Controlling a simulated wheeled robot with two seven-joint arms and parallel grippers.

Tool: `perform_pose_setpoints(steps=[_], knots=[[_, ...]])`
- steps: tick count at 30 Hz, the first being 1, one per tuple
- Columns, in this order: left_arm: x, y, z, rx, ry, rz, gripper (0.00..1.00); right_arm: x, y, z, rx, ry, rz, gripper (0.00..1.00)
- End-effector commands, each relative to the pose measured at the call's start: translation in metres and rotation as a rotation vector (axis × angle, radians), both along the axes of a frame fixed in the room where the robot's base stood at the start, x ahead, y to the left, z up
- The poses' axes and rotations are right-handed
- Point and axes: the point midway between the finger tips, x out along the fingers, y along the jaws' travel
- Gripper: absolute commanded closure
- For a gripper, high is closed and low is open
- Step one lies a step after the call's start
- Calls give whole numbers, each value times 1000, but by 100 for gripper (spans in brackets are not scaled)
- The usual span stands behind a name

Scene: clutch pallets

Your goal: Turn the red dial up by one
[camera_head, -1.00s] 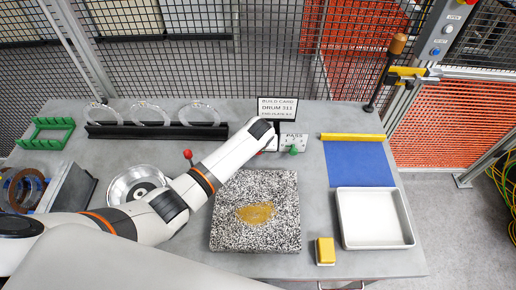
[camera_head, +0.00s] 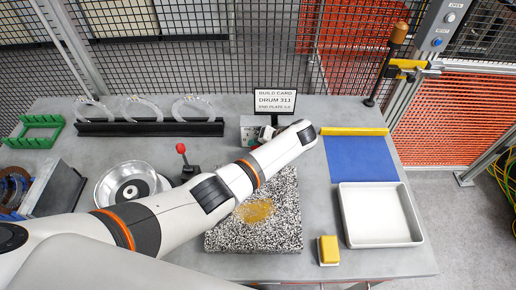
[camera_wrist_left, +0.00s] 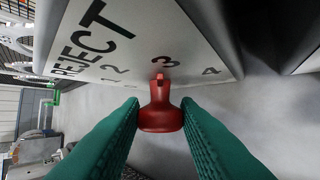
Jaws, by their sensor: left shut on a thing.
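The red dial (camera_wrist_left: 160,112) shows in the left wrist view on a white panel (camera_wrist_left: 140,45) marked REJECT, with the numbers 1 to 4 along its edge. The dial's notched tip lies beside the 3. My left gripper (camera_wrist_left: 161,106) has its green fingers on both sides of the dial, shut on it. In the head view my left arm reaches across to the small box (camera_head: 249,127) under the build card, and the dial is hidden there. My right gripper is not in view.
A build card (camera_head: 275,101) reading DRUM 311 stands at the back. A blue mat (camera_head: 360,160) lies at right.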

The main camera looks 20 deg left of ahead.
Motion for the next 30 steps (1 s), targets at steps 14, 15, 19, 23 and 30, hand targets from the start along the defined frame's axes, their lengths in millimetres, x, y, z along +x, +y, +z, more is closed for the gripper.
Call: perform_pose_setpoints(steps=[14, 15, 19, 23, 30], knots=[[1, -1, -1, 81, 22, -1, 94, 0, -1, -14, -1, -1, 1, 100], [1, -1, -1, 80, 22, -2, 94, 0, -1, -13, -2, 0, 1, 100], [1, -2, -1, 80, 22, -2, 94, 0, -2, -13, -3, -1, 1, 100], [1, -2, -1, 79, 22, -2, 63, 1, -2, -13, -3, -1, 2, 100], [1, -1, -1, 78, 22, -1, 50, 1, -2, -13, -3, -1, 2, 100]])
